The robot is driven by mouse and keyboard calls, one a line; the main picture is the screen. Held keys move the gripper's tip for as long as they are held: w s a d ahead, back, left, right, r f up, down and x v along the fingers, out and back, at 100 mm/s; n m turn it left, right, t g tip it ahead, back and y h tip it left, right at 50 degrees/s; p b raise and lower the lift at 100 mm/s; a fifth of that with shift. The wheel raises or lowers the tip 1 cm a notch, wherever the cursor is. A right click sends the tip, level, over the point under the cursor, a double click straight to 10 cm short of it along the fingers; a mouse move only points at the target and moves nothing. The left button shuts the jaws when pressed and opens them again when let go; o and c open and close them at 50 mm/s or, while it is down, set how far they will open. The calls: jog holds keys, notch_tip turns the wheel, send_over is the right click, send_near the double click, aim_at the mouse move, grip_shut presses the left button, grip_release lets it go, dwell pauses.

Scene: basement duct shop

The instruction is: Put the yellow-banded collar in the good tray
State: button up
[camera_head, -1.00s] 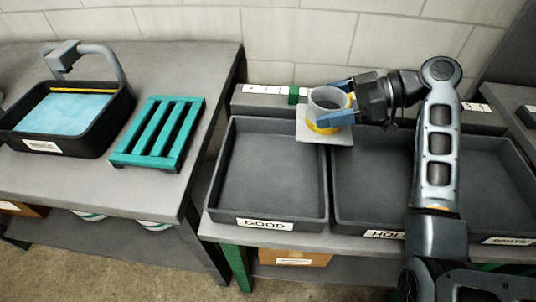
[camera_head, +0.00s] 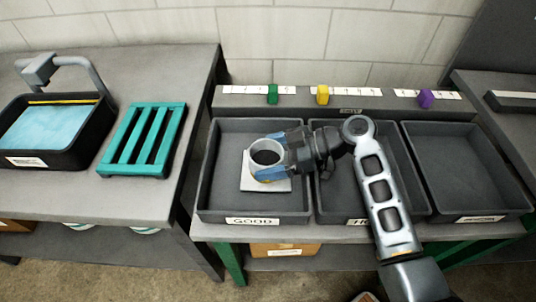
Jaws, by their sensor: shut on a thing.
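The collar (camera_head: 267,147) is a short grey ring fixed on a square pale plate (camera_head: 280,186). Its yellow band is mostly hidden by my fingers in this view. My gripper (camera_head: 268,168) is shut on the collar, with blue fingertips on its ring. The collar is over the good tray (camera_head: 230,209), a dark grey tray labelled GOOD, and appears low inside its walls. I cannot tell whether the plate touches the tray floor.
A second tray (camera_head: 408,209) lies under my arm, and a third tray (camera_head: 470,207) is at the right. On the left bench are a teal rack (camera_head: 143,140) and a basin of blue liquid (camera_head: 50,124).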

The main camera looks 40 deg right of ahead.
jog(key=shift+f, duration=0.2)
jog(key=shift+f, duration=0.15)
jog(key=o, duration=0.9)
jog(key=shift+r, duration=0.2)
jog(key=shift+d+r, duration=0.1)
jog(key=b+v, duration=0.1)
jog(key=v, duration=1)
jog(key=shift+s+d+r+b, duration=0.2)
jog(key=shift+s+d+b, duration=0.1)
jog(key=shift+b, duration=0.1)
